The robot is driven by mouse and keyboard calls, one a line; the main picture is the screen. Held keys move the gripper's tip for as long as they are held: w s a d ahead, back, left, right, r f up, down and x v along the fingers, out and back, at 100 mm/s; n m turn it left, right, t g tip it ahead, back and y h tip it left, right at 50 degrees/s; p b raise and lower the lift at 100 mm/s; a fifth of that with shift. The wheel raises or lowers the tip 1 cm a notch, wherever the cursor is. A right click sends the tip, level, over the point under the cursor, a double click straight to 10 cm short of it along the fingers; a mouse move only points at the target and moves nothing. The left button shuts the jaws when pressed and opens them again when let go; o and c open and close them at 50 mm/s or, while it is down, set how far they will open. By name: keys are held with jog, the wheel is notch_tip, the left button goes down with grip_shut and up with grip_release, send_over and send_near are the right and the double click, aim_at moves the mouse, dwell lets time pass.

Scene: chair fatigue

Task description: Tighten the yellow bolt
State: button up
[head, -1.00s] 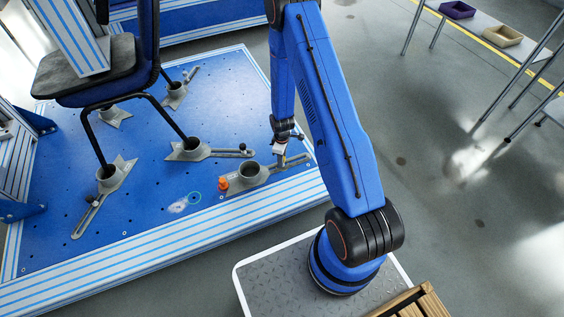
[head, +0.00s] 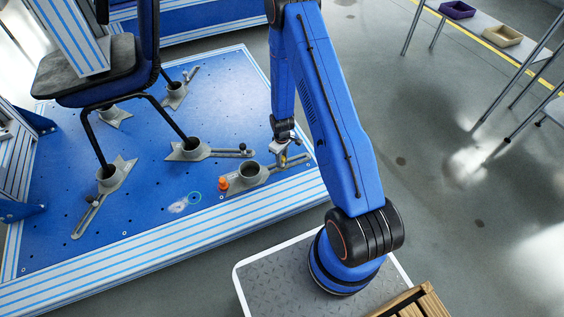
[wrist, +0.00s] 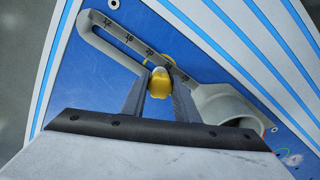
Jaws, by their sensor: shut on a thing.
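The yellow bolt (wrist: 160,78) stands at the slotted arm of a grey clamp (wrist: 215,97) in the wrist view. My gripper (wrist: 159,85) has one finger on each side of the bolt head and is shut on it. In the head view my gripper (head: 284,153) points down over the slot of the front-right grey clamp (head: 250,171). The bolt (head: 283,160) is a small yellow spot there, partly hidden by the fingers.
An orange knob (head: 223,183) stands beside that clamp's cup. Other grey clamps (head: 195,150) hold the legs of a chair (head: 90,75) on the blue plate (head: 150,215). A striped rail (head: 170,252) edges the plate. Grey floor lies to the right.

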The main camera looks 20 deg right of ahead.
jog(key=shift+m, duration=1.9)
jog(key=shift+m, duration=2.1)
jog(key=m, duration=0.4)
jog(key=o, duration=1.1)
jog(key=shift+c, duration=0.2)
